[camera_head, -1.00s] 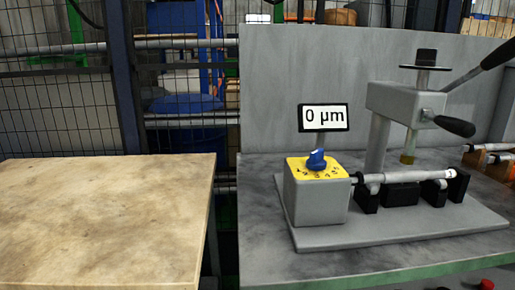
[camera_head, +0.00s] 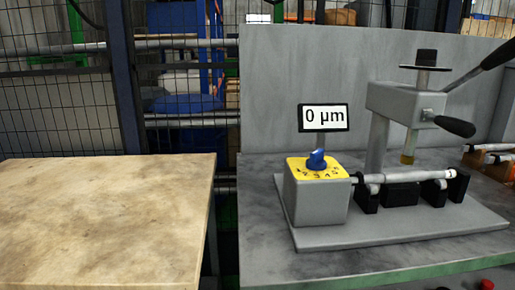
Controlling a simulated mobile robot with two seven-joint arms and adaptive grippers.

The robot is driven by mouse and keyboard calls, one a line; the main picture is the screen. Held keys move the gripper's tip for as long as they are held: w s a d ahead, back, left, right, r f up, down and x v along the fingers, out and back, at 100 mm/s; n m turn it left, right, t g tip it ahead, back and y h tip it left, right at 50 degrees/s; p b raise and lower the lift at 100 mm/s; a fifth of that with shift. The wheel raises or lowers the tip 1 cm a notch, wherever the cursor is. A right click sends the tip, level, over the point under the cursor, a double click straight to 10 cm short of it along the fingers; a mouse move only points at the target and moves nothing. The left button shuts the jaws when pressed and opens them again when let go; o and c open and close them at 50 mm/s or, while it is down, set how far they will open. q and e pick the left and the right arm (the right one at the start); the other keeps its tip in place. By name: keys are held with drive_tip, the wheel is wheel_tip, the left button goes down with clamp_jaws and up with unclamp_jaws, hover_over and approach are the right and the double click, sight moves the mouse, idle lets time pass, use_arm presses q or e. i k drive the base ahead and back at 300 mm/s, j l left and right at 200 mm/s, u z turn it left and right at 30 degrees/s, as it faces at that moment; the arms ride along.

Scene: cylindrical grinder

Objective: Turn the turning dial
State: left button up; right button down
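The turning dial is a blue knob (camera_head: 316,159) on a yellow number plate (camera_head: 299,168). The plate lies on top of a grey box (camera_head: 318,201) at the left end of the grinder's base plate. Numbers show around the front of the knob, but I cannot tell exactly which one it points to. A display (camera_head: 325,117) on a post behind the dial reads 0 µm. Neither of my grippers is in view, and nothing touches the dial.
A shaft (camera_head: 415,177) lies on black supports right of the box. The grinder column (camera_head: 403,103) with black-handled levers (camera_head: 455,126) rises behind it. An empty beige table (camera_head: 95,220) stands left, across a gap. A grey panel (camera_head: 275,85) closes the back.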

sight(317, 162)
drive_tip(key=i+j, duration=0.1)
drive_tip(key=j, duration=0.3)
drive_tip(key=i+j, duration=0.1)
drive_tip(key=j, duration=0.3)
drive_tip(key=i+j, duration=0.1)
drive_tip(key=j, duration=0.35)
drive_tip(key=j+z, duration=0.15)
drive_tip(key=z, duration=0.2)
drive_tip(key=j+z, duration=0.2)
drive_tip(key=z, duration=0.2)
drive_tip(key=j+z, duration=0.2)
drive_tip(key=z, duration=0.9)
